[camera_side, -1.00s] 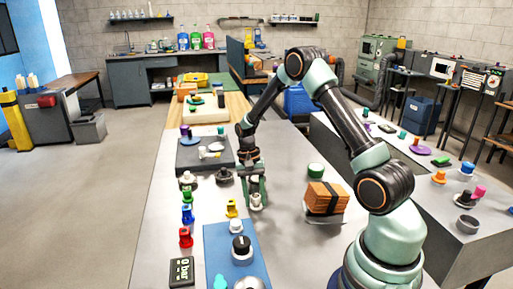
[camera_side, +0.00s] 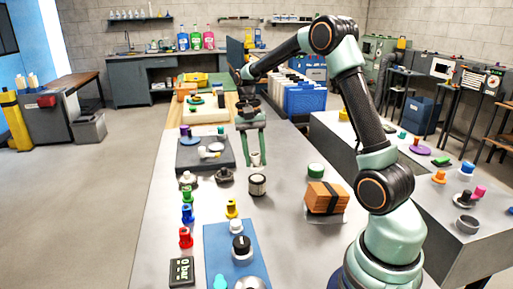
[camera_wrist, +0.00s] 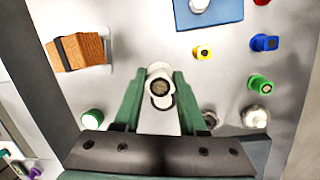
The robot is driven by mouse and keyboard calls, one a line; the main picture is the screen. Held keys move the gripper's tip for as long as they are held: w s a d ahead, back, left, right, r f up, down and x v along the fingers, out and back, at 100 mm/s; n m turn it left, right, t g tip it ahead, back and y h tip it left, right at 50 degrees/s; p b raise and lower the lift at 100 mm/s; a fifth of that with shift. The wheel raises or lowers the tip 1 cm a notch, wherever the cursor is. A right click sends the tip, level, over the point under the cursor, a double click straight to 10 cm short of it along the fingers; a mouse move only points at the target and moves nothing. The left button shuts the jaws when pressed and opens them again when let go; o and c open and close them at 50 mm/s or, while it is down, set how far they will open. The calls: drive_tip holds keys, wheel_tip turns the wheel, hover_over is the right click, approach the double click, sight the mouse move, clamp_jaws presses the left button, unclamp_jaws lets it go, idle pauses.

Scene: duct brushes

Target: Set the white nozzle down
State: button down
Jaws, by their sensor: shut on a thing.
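The white nozzle (camera_side: 255,158) is held between the fingertips of my gripper (camera_side: 253,163), above the grey bench (camera_side: 300,240) in the side view. In the wrist view the nozzle (camera_wrist: 158,73) sits between the two green fingers of my gripper (camera_wrist: 160,80), its round end with a dark centre facing the camera. A short dark cylinder with a pale rim (camera_side: 258,185) stands on the bench below and in front of the nozzle in the side view. The nozzle appears apart from it.
A dark tray with pale parts (camera_side: 190,165) lies left of the gripper. A strapped brown stack (camera_side: 325,198) and a green cap (camera_side: 316,170) stand to the right. Coloured fittings (camera_side: 187,214) line the left edge. A blue mat (camera_side: 215,265) lies near the front.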

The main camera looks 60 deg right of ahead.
sight(257, 155)
drive_tip(key=v, duration=0.2)
drive_tip(key=s+v, duration=0.1)
drive_tip(key=v, duration=0.1)
drive_tip(key=shift+w+a+r, duration=0.15)
drive_tip(key=shift+r, duration=0.15)
drive_tip(key=a+r+n+h, duration=0.1)
drive_tip(key=a+r+n, duration=0.35)
drive_tip(key=a, duration=0.35)
drive_tip(key=a+r+n, duration=0.4)
drive_tip(key=a+r, duration=0.1)
drive_tip(key=a, duration=0.3)
drive_tip(key=s+f+n, duration=0.3)
drive_tip(key=s+f, duration=0.1)
drive_tip(key=f, duration=0.7)
drive_tip(key=shift+s+n, duration=0.35)
